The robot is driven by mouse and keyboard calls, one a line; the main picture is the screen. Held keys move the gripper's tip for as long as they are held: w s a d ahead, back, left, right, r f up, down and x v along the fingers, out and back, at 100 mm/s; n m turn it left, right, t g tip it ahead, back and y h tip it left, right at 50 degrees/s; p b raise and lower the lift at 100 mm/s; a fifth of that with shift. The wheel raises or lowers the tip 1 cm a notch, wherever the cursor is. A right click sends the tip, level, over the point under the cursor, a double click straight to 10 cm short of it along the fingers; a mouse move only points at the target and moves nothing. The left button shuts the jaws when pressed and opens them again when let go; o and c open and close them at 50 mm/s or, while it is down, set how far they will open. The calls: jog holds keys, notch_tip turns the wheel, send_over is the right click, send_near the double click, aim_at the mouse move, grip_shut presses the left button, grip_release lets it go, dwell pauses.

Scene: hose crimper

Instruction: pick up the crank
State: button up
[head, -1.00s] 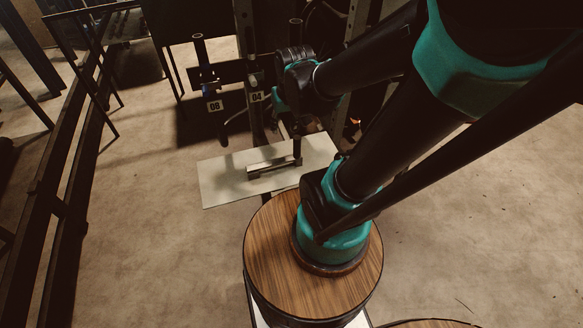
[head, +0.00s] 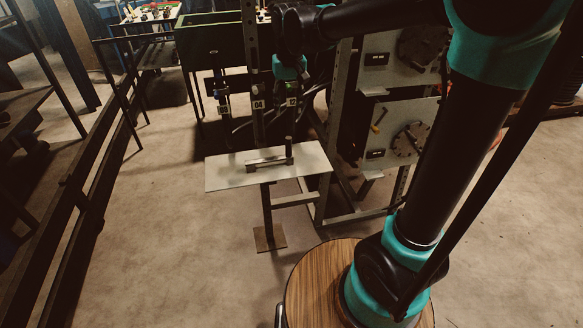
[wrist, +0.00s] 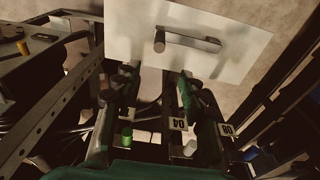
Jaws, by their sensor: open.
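The crank (head: 268,160) lies on a pale flat plate (head: 222,176) in the head view, a light bar with a dark upright handle (head: 289,147) at its right end. In the wrist view the crank (wrist: 194,40) is near the top of the picture, with its dark round handle end (wrist: 159,44) at the left. My gripper (wrist: 155,82) is open and empty, with its dark fingers against a cluttered background. In the head view my gripper (head: 291,88) hangs above and behind the plate, apart from the crank. Its fingertips are hard to make out there.
A metal frame with grey machine panels (head: 397,130) stands at the right. A dark railing (head: 75,185) runs along the left. The floor in front is clear.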

aim_at(288, 147)
jog(key=f, duration=0.5)
jog(key=w+f, duration=0.1)
jog(key=f, duration=1.1)
jog(key=shift+w+a, duration=0.15)
jog(key=shift+w, duration=0.15)
grip_shut()
